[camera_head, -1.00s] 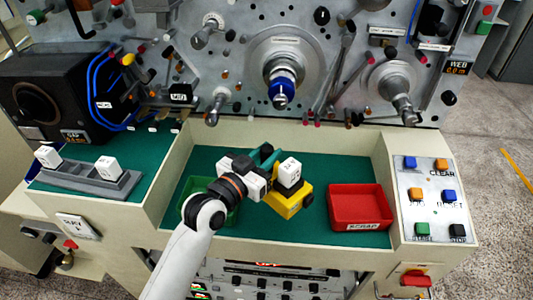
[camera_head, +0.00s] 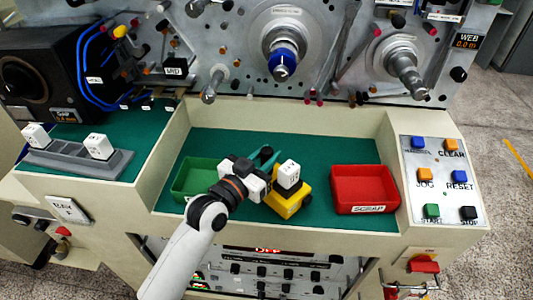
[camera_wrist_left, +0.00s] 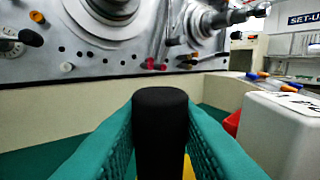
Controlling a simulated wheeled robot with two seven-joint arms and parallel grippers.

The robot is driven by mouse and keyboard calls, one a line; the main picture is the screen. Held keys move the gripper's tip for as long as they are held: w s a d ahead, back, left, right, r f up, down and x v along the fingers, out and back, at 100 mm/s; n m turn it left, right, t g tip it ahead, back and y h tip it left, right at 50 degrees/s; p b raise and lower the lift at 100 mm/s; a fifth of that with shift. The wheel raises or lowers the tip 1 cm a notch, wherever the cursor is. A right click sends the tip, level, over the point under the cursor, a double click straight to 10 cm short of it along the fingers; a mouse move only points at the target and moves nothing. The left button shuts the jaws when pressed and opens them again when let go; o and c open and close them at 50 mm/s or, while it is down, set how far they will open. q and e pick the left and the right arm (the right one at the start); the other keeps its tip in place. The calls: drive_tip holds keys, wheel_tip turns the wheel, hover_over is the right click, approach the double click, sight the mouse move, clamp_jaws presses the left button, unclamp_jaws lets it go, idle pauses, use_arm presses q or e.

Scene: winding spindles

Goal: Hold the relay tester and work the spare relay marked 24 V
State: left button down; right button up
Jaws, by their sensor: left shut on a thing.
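The relay tester (camera_head: 290,205) is a yellow block in the green-floored tray bed, left of the red bin. A white relay cube (camera_head: 289,175) sits on top of it; its black marking is too small to read surely. My left gripper (camera_head: 266,160), with teal fingers, is shut on the tester's black upright grip (camera_wrist_left: 160,125), which stands between the fingers in the left wrist view. The cube also shows close at the right of that view (camera_wrist_left: 285,130). Whether the tester touches the floor cannot be told. My right gripper is not in view.
A red bin (camera_head: 364,172) marked SCRAP stands to the right, and a green bin (camera_head: 185,180) lies partly behind my arm. A grey rack (camera_head: 70,163) at left holds two white cubes. A button panel (camera_head: 441,192) is at far right; the spindle machine rises behind.

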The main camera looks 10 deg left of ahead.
use_arm(q)
drive_tip(key=shift+f+b, duration=0.35)
drive_tip(key=shift+f, duration=0.35)
idle(1.1)
